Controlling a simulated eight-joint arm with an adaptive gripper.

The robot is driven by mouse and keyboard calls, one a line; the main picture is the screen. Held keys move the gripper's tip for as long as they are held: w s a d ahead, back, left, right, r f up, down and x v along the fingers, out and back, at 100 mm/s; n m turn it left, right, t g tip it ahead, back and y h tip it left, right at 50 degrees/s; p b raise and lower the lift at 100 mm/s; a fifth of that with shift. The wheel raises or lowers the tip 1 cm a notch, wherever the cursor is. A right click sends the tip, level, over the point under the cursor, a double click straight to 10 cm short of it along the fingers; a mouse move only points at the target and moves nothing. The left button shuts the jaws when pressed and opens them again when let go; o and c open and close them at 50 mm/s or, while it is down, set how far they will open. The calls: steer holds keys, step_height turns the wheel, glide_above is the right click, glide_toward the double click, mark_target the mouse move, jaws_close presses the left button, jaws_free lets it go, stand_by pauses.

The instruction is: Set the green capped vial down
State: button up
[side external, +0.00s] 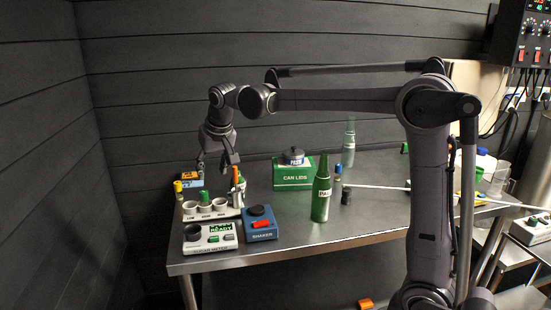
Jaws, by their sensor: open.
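A green capped vial (204,197) stands upright at the white rack (212,213) with its row of round cups, near the table's left end. I cannot tell whether it sits in a cup or just behind the rack; its lower part is hidden. My gripper (217,168) points down above and slightly behind the rack. Its fingers are spread apart, with nothing visible between them, and the vial's cap is below them.
A yellow capped vial (178,188) stands left of the rack. The sugar meter (210,237) and blue shaker (261,223) are in front. A green can lids box (293,174) and green bottle (321,190) stand to the right. The front table middle is clear.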

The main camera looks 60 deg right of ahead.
steer(key=s+a+f+n+t+y, duration=0.1)
steer(key=s+a+f+n, duration=0.1)
steer(key=s, duration=1)
steer(key=s+a+f+n+t, duration=0.1)
steer(key=s+a+f+n, duration=0.2)
steer(key=s, duration=0.9)
step_height(320, 180, down, 4)
steer(key=shift+a+f+t+y, duration=0.1)
steer(key=shift+a+t+y, duration=0.25)
steer(key=shift+a, duration=0.75)
